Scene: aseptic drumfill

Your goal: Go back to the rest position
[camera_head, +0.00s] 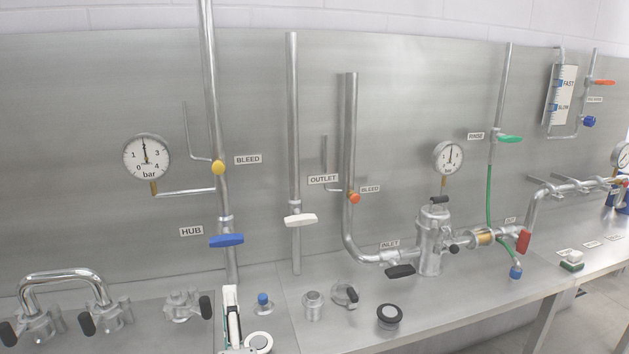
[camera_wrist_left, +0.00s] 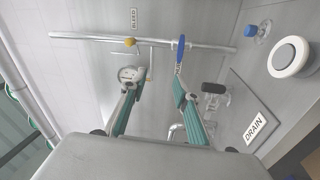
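My left gripper (camera_head: 232,300) shows at the lower middle of the head view, low in front of the panel and below the blue HUB handle (camera_head: 226,240). In the left wrist view my left gripper (camera_wrist_left: 155,78) has its two green-padded fingers apart, with nothing between them. The blue handle (camera_wrist_left: 180,50) appears just past the tip of the right-hand finger there; I cannot tell how near it is in depth. My right gripper is in neither view.
A U-shaped pipe (camera_head: 60,278) with black-knobbed clamps stands at the lower left. A white-topped round piece (camera_head: 258,341) lies beside the left gripper. A black-rimmed cap (camera_head: 389,315) and a steel filter housing (camera_head: 433,240) stand to the right. A DRAIN label (camera_wrist_left: 256,128) shows in the wrist view.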

